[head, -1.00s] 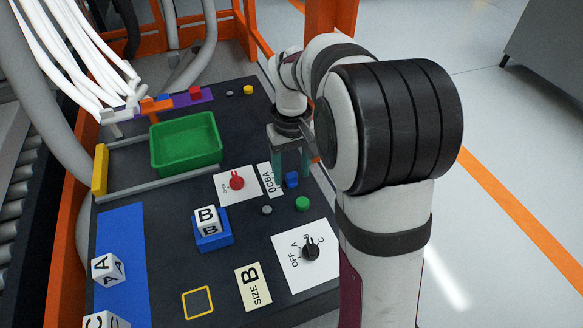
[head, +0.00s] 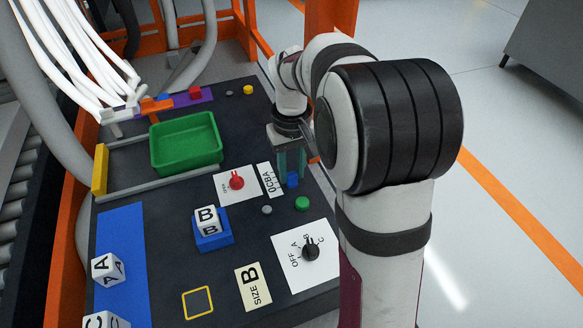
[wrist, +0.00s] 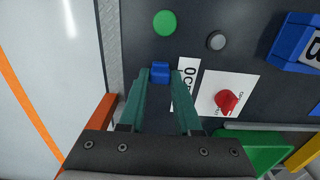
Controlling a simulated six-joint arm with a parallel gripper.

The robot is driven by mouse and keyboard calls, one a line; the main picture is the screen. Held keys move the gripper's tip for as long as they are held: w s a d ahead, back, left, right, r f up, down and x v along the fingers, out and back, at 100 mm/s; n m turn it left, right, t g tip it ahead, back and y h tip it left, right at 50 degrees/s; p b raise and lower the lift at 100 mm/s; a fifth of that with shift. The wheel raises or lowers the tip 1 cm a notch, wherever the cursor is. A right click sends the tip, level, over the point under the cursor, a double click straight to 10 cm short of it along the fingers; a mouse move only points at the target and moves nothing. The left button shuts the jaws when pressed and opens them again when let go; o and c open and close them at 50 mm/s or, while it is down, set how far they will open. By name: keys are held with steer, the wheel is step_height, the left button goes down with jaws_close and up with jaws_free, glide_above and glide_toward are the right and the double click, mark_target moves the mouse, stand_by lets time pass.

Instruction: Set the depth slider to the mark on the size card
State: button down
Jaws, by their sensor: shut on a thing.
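The blue depth slider knob (head: 292,180) is beside a narrow white scale card (head: 269,180) lettered 0, C, B, A. My gripper (head: 291,173) points down over it with its green fingers shut on the knob. In the wrist view the knob (wrist: 160,72) sits between the fingertips (wrist: 160,78), near the 0 end of the scale, but the exact mark is unclear. The right finger hides part of the scale there. The size card (head: 253,287) lies flat at the panel's front and reads "SIZE B".
A green button (head: 302,204) and a grey button (head: 267,210) are close to the slider. A black dial (head: 310,250), a red knob (head: 236,182), a B block (head: 207,221) on a blue stand and a green bin (head: 186,145) are nearby.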

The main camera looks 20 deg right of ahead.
stand_by(0.6)
steer(key=shift+w, duration=1.55)
steer(key=c, duration=0.6)
jaws_free()
step_height(320, 180, up, 16)
steer(key=shift+f, duration=0.1)
